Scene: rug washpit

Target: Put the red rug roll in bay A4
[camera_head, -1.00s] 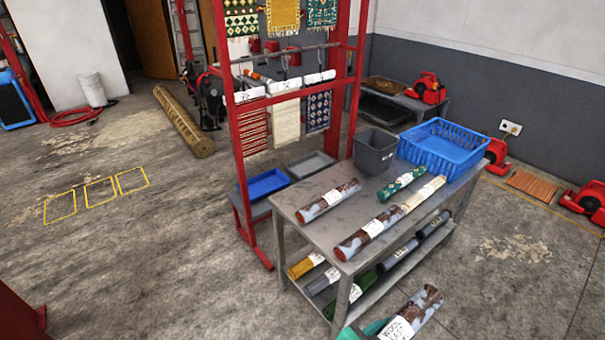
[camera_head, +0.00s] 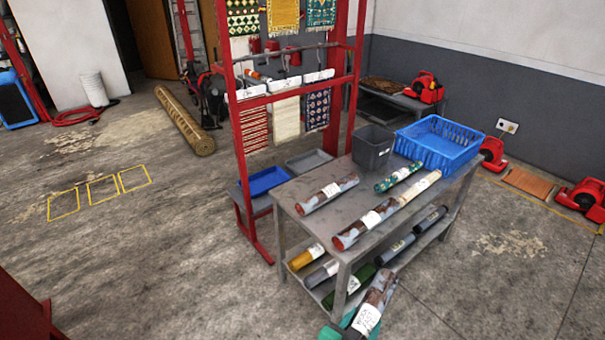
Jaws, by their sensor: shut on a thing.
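A patterned rug roll (camera_head: 382,291), brown-red and grey-blue with a white label, is at the bottom centre, tilted, in front of the table's right side. My gripper (camera_head: 350,330) shows as teal parts at its near end, shut on it and partly cut off by the frame. Two similar red-ended rolls lie on the grey table: one at left (camera_head: 328,194) and one at the front (camera_head: 363,228). Three yellow floor outlines (camera_head: 103,190) lie at left. No bay sign reading A4 is legible.
The table's lower shelf holds yellow, grey, green and dark rolls. A green roll (camera_head: 398,176), grey bin (camera_head: 372,147) and blue basket (camera_head: 440,143) are on top. A red rack (camera_head: 240,130) stands behind it. A long tan roll (camera_head: 184,120) lies on the floor.

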